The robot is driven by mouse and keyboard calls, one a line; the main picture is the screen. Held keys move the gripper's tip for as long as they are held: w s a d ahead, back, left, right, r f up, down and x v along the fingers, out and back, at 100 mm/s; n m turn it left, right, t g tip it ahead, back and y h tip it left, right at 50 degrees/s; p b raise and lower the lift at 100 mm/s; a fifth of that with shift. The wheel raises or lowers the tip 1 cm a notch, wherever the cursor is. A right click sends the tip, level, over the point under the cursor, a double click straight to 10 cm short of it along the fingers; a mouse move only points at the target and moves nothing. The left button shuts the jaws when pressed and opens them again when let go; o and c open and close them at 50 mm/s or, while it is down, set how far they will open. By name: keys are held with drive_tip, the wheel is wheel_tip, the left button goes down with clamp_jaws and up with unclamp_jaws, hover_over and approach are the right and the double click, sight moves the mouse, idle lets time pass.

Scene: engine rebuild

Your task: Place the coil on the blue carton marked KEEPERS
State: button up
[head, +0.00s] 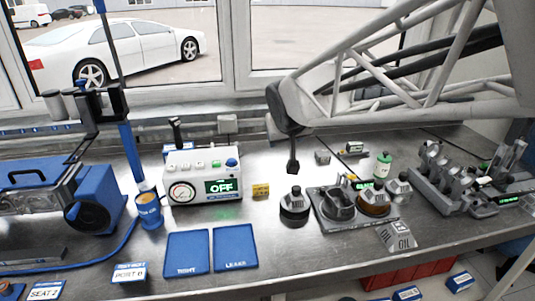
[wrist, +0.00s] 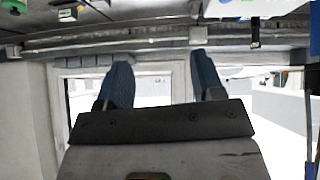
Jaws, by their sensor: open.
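My gripper (head: 293,165) hangs above the back middle of the bench, below the pale lattice arm. In the wrist view my gripper (wrist: 160,58) shows two blue fingers spread apart with nothing between them. I cannot pick out the coil with certainty; a brown ring-like part (head: 374,204) sits at the right of the grey tray, to the right of my gripper. Small blue cartons with white labels lie low at the right, one at the edge (head: 460,282) and another nearer the middle (head: 407,294). Their labels are too small to read, so I cannot tell which says KEEPERS.
The grey tray (head: 326,222) holds metal parts. A dark round part (head: 294,206) stands left of it. Two blue mats (head: 187,254) lie front left of centre, near a tester box (head: 202,176) and blue cup (head: 150,212). An engine block (head: 450,184) stands right.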

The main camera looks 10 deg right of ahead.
drive_tip(key=s+d+f+g, duration=0.1)
drive_tip(key=s+f+g, duration=0.1)
drive_tip(key=s, duration=1.1)
drive_tip(key=s+d+f+g, duration=0.1)
drive_tip(key=s+f+g, duration=0.2)
drive_tip(key=s, duration=1)
wheel_tip(320, 180, down, 2)
drive_tip(key=shift+s+d+f+m+g+y, duration=0.2)
drive_tip(key=shift+d+m+g+y, duration=0.1)
drive_tip(key=shift+m, duration=0.1)
